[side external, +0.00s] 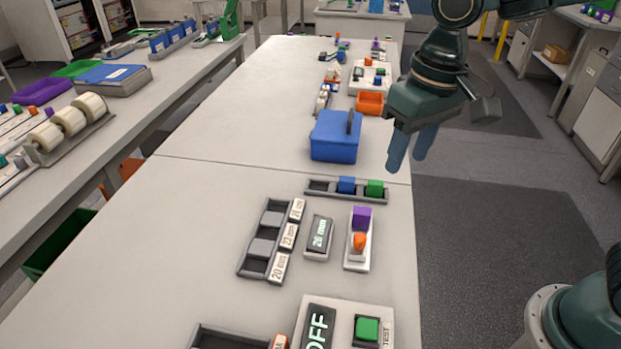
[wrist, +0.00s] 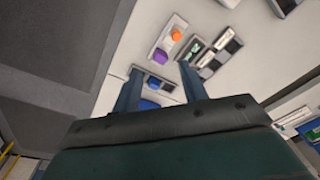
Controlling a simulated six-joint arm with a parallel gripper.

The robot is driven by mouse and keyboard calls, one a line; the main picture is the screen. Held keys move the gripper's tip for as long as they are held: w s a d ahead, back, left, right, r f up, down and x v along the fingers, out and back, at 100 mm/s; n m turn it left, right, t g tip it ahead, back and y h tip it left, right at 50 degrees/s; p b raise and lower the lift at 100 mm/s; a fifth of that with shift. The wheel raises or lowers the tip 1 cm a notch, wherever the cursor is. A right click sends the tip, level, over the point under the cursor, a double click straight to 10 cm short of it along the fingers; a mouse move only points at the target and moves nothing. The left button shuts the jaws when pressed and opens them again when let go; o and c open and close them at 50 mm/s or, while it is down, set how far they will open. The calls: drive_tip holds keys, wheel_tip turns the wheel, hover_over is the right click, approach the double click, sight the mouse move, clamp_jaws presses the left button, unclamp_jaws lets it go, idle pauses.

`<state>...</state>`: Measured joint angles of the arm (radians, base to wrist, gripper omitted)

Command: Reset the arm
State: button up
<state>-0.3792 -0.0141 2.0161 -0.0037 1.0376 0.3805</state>
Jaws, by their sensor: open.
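My gripper (side external: 409,158) is raised at the right edge of the white table, near the blue lidded box. Its two blue-grey fingers are apart and nothing is between them. In the wrist view my gripper (wrist: 160,92) points over the table, with the small devices beyond its fingertips. A dark rack (side external: 330,190) holds a blue block (side external: 347,185) and a green block (side external: 375,188). A white device with a purple block (side external: 361,217) and an orange knob (side external: 359,241) stands in front of the rack.
The blue box (side external: 335,137) and an orange bin (side external: 370,103) stand farther back on the table. A display reading "20 mm" (side external: 319,237), a slotted holder (side external: 266,243) and an "OFF" panel with a green button (side external: 367,329) are nearer. The table's left part is clear.

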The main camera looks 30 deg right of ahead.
drive_tip(key=s+d+r+t, duration=0.2)
drive_tip(key=s+d+t, duration=0.2)
drive_tip(key=s+d, duration=0.8)
drive_tip(key=shift+s+d, duration=0.35)
drive_tip(key=shift+s, duration=0.55)
